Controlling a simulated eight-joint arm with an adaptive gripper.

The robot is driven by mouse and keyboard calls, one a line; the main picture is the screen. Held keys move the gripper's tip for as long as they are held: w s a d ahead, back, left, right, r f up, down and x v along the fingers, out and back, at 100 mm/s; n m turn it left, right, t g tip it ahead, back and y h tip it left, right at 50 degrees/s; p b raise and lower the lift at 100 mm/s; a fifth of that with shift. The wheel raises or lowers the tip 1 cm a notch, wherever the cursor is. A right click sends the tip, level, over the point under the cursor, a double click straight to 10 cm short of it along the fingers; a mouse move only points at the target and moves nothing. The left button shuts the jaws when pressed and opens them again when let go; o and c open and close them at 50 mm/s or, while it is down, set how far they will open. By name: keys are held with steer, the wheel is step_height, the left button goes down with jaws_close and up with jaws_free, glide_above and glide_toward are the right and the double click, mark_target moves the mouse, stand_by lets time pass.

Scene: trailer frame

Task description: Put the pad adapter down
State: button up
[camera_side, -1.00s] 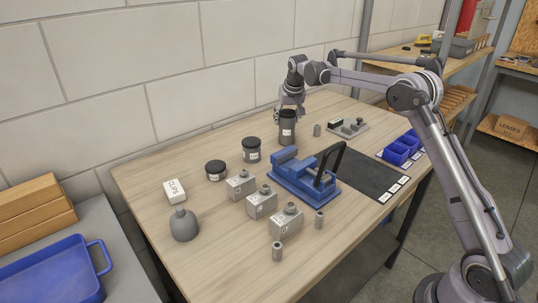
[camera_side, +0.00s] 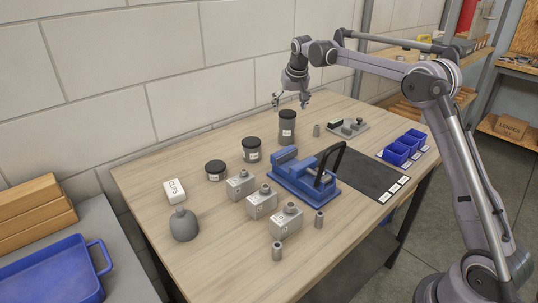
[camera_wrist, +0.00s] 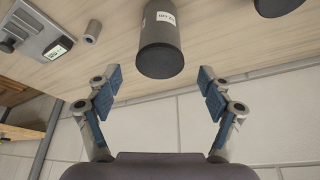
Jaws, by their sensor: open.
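The tall dark grey cylinder with a black top and white label (camera_side: 287,130), which I take to be the pad adapter, stands upright on the wooden table near the wall. It also shows in the wrist view (camera_wrist: 160,40), with its dark end facing the camera. My gripper (camera_side: 290,99) is above it, apart from it, with nothing between its fingers. In the wrist view, my gripper (camera_wrist: 160,78) has its two blue-padded fingers spread wide. The label is too small to read surely.
Two shorter black-topped cylinders (camera_side: 252,150) (camera_side: 215,170) stand to the left. A small grey pin (camera_side: 316,130) and a grey plate fixture (camera_side: 348,127) are to the right. A blue vise (camera_side: 300,175) is in front. The wall (camera_side: 230,60) is close behind.

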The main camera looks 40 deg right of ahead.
steer(key=v, duration=0.6)
steer(key=s+a+f+n+y, duration=0.2)
steer(key=s+a+y, duration=0.1)
steer(key=s+a, duration=0.85)
steer(key=s+a+f+n+y, duration=0.2)
steer(key=s+a+y, duration=0.2)
steer(key=s+a, duration=0.75)
steer(key=s+d+f+n+t+h, duration=0.1)
steer(key=s+d+f+t+h, duration=0.2)
steer(key=s, duration=0.7)
steer(key=shift+s+d+f+n+h, duration=0.3)
steer(key=shift+d+f+h, duration=0.4)
steer(key=shift+d+h, duration=0.3)
